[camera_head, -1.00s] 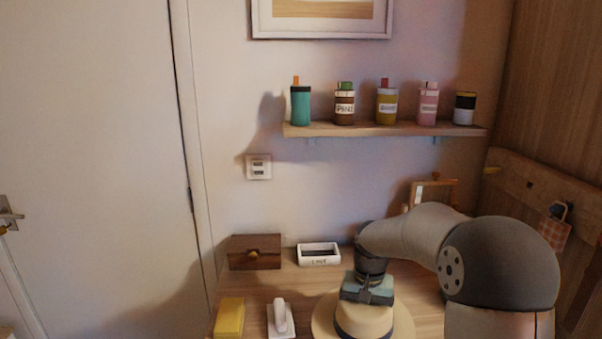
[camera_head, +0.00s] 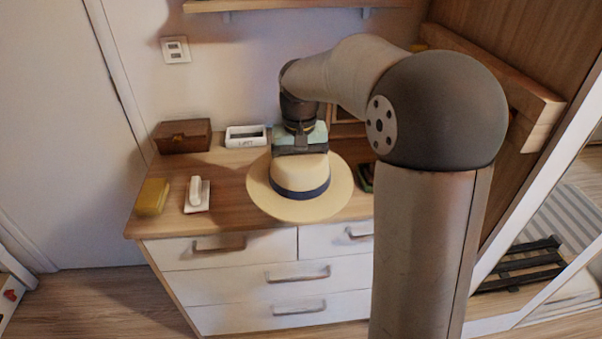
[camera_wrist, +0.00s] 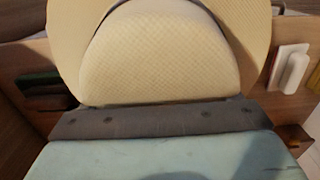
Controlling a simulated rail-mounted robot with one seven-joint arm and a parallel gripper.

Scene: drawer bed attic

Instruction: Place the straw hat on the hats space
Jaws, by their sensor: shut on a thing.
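The straw hat (camera_head: 301,180) is cream with a dark blue band. It is over the right half of the wooden dresser top, brim down and crown up; I cannot tell whether the brim touches the wood. My gripper (camera_head: 300,150) comes down from above and is shut on the crown. In the wrist view the hat's woven crown (camera_wrist: 155,60) and brim fill the upper middle, against the gripper's grey and teal pad (camera_wrist: 160,125). The fingertips are hidden. No place marked for hats shows in these frames.
On the dresser top (camera_head: 228,180) are a brown box (camera_head: 183,136), a white labelled tray (camera_head: 246,136), a yellow block (camera_head: 152,196) and a white object on a small plate (camera_head: 197,194). A dark green item (camera_head: 366,177) lies right of the hat. A wooden rail (camera_head: 490,85) runs along the right wall.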

